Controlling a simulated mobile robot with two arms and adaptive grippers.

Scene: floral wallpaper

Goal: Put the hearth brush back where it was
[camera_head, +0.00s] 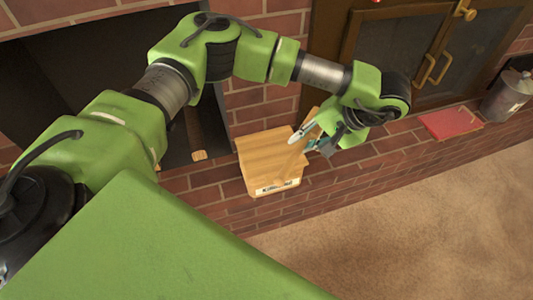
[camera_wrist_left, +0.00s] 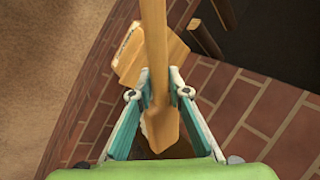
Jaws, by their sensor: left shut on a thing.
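The hearth brush (camera_wrist_left: 155,45) is wooden, with a long handle that runs up through the middle of the left wrist view and a wider end (camera_wrist_left: 162,125) with a pale strip along its side. My left gripper (camera_head: 313,140) is shut on the brush, with one finger on each side of it in the wrist view (camera_wrist_left: 160,80). In the head view the brush is mostly hidden by the gripper. The gripper is beside and above the right edge of a wooden box-like object (camera_head: 265,150) on the brick hearth. My right gripper is in neither view.
The brick hearth ledge (camera_head: 380,160) runs along the fireplace, with carpet (camera_head: 420,220) in front. Dark cabinet doors (camera_head: 400,45) are behind. The fireplace opening (camera_head: 60,75) is at left.

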